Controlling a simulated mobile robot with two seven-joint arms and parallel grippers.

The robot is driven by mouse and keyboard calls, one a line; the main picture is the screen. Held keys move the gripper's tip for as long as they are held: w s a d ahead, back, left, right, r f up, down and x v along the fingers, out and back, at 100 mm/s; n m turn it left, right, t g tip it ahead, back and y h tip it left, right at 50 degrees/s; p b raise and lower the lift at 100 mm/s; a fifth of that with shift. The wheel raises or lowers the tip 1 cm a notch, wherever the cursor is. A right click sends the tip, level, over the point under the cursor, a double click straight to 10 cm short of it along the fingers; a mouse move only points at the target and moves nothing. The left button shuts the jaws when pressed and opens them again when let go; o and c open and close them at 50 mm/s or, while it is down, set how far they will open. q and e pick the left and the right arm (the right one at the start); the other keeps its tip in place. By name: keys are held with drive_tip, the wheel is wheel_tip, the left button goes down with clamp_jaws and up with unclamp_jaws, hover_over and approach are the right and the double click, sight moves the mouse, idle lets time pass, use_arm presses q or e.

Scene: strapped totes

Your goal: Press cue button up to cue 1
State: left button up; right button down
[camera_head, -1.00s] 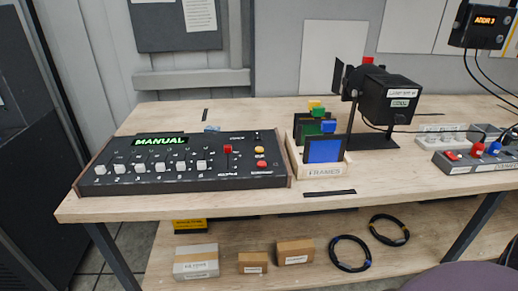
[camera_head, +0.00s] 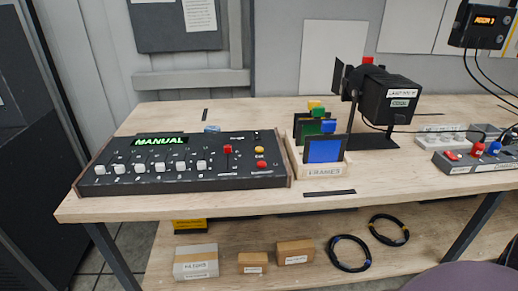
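A black lighting console (camera_head: 183,170) with wooden end cheeks lies on the left part of the wooden bench. Its green display (camera_head: 160,141) reads MANUAL. A row of white faders (camera_head: 140,168) runs along its front, with a red fader (camera_head: 228,149) to their right. At its right side are a small yellow-orange button (camera_head: 259,150) and a red button (camera_head: 262,165). The small labels beside them are too blurred to read, so I cannot tell which is the cue button. Neither of my grippers is in view.
Right of the console stands a wooden frames box (camera_head: 327,171) with coloured frames. Behind it is a black stage lamp (camera_head: 388,98). A grey box with red and blue knobs (camera_head: 478,158) is at right, below a hanging orange display (camera_head: 484,21). Cartons (camera_head: 196,262) and coiled cables (camera_head: 349,253) lie on the lower shelf.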

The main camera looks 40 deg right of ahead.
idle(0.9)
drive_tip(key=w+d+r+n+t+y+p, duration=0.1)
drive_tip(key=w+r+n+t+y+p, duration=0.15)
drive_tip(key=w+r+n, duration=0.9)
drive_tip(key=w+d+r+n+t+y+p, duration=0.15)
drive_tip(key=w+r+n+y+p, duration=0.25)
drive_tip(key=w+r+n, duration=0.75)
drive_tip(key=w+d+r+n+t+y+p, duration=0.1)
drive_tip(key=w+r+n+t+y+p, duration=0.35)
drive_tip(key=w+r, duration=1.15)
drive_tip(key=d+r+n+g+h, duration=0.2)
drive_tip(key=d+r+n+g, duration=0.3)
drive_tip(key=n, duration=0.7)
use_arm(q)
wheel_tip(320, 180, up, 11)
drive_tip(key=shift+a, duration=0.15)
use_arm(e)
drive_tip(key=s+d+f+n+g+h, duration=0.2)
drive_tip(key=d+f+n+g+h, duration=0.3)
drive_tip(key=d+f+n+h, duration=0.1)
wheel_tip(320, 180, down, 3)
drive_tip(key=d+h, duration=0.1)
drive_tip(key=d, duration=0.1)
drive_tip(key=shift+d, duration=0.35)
